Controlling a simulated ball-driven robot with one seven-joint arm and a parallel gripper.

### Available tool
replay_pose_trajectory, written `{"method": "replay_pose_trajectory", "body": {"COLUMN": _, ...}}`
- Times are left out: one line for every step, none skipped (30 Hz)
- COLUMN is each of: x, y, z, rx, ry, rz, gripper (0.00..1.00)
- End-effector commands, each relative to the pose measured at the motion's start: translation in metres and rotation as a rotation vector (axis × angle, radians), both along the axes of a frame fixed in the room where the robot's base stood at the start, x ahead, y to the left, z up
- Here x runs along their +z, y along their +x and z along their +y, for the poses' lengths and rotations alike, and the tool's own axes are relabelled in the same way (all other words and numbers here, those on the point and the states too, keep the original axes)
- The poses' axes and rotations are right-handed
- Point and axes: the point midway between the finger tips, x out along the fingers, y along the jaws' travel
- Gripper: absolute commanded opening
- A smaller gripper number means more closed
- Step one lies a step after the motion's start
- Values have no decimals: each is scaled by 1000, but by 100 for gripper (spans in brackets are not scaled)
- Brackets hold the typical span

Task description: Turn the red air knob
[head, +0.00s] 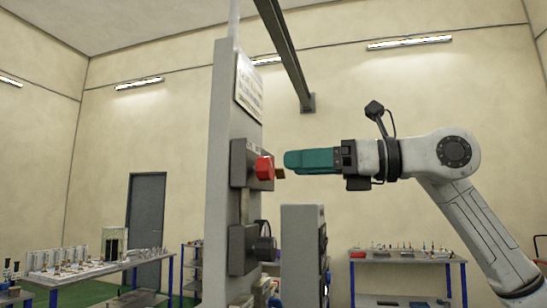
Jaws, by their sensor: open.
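The red air knob (265,168) sticks out to the right from a grey block (239,163) on the upright panel (222,130). A small brownish-orange piece (280,174) shows just right of the knob. My gripper (287,160), with teal fingers, comes in level from the right and points at the knob. Its tips are a short gap away from the knob in this view. I see the fingers from the side, so the space between them is hidden. Nothing shows held in it.
A dark round knob (263,248) sits on a lower grey block (243,250) of the panel. A grey cabinet (302,255) stands below my gripper. Tables with small parts stand at left (75,277) and back right (405,258). A slanted beam (284,50) passes overhead.

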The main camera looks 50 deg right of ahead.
Motion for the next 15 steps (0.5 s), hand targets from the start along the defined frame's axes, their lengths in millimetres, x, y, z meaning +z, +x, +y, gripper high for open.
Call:
{"method": "replay_pose_trajectory", "body": {"x": 3, "y": 9, "z": 4, "rx": 2, "ry": 0, "rz": 0, "gripper": 68}}
{"method": "replay_pose_trajectory", "body": {"x": 3, "y": 14, "z": 6, "rx": 3, "ry": 1, "rz": -1, "gripper": 68}}
{"method": "replay_pose_trajectory", "body": {"x": 3, "y": 21, "z": 8, "rx": 3, "ry": 0, "rz": 0, "gripper": 68}}
{"method": "replay_pose_trajectory", "body": {"x": 3, "y": 25, "z": 10, "rx": 3, "ry": 0, "rz": 0, "gripper": 68}}
{"method": "replay_pose_trajectory", "body": {"x": 3, "y": 29, "z": 11, "rx": 3, "ry": 0, "rz": -1, "gripper": 68}}
{"method": "replay_pose_trajectory", "body": {"x": 3, "y": 34, "z": 13, "rx": 2, "ry": 1, "rz": -2, "gripper": 68}}
{"method": "replay_pose_trajectory", "body": {"x": 2, "y": 37, "z": 14, "rx": 2, "ry": 2, "rz": -2, "gripper": 68}}
{"method": "replay_pose_trajectory", "body": {"x": 2, "y": 40, "z": 15, "rx": 2, "ry": 1, "rz": -1, "gripper": 68}}
{"method": "replay_pose_trajectory", "body": {"x": 2, "y": 44, "z": 16, "rx": 2, "ry": 2, "rz": 0, "gripper": 68}}
{"method": "replay_pose_trajectory", "body": {"x": 1, "y": 46, "z": 17, "rx": 1, "ry": 2, "rz": 0, "gripper": 68}}
{"method": "replay_pose_trajectory", "body": {"x": 1, "y": 47, "z": 17, "rx": 1, "ry": 2, "rz": -2, "gripper": 68}}
{"method": "replay_pose_trajectory", "body": {"x": 1, "y": 49, "z": 18, "rx": 1, "ry": 2, "rz": -2, "gripper": 68}}
{"method": "replay_pose_trajectory", "body": {"x": 1, "y": 50, "z": 18, "rx": 1, "ry": 2, "rz": -2, "gripper": 68}}
{"method": "replay_pose_trajectory", "body": {"x": 1, "y": 51, "z": 18, "rx": 1, "ry": 2, "rz": -2, "gripper": 68}}
{"method": "replay_pose_trajectory", "body": {"x": 1, "y": 52, "z": 19, "rx": 1, "ry": 3, "rz": -2, "gripper": 68}}
